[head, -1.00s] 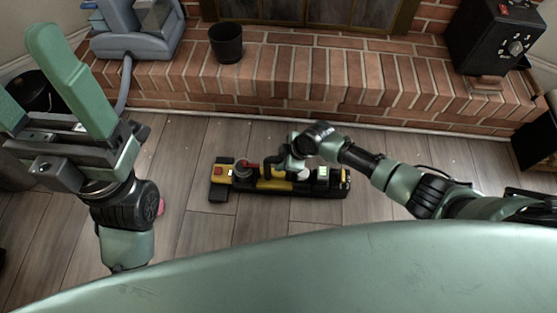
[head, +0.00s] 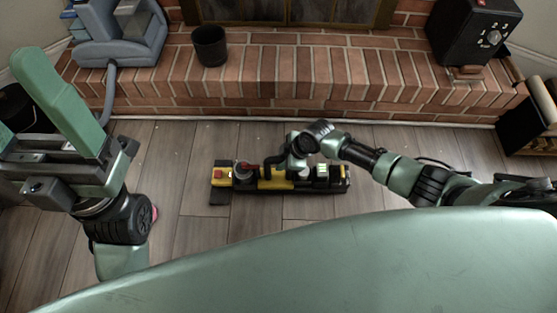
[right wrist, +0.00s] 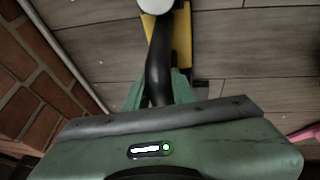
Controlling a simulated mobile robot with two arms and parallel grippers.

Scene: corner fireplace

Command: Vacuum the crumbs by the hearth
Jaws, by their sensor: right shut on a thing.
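A long yellow and black vacuum (head: 325,186) lies on the wooden floor in front of the brick hearth. My right gripper (head: 292,165) is over its middle and shut on its black handle, which also shows between the green fingers in the right wrist view (right wrist: 158,65). The fingertips are partly hidden by my wrist in the head view. My left gripper (head: 30,125) is raised at the left, its fingers apart and empty. A few tiny pale specks, perhaps crumbs, show on the floor near the hearth; they are too small to tell clearly.
The brick hearth (head: 330,80) crosses the back. On it stand a black bucket (head: 210,46), a blue-grey machine (head: 122,38) with a hose, and a black box with knobs (head: 472,32). A pink thing (right wrist: 303,133) lies on the floor. A dark rack (head: 528,125) is at right.

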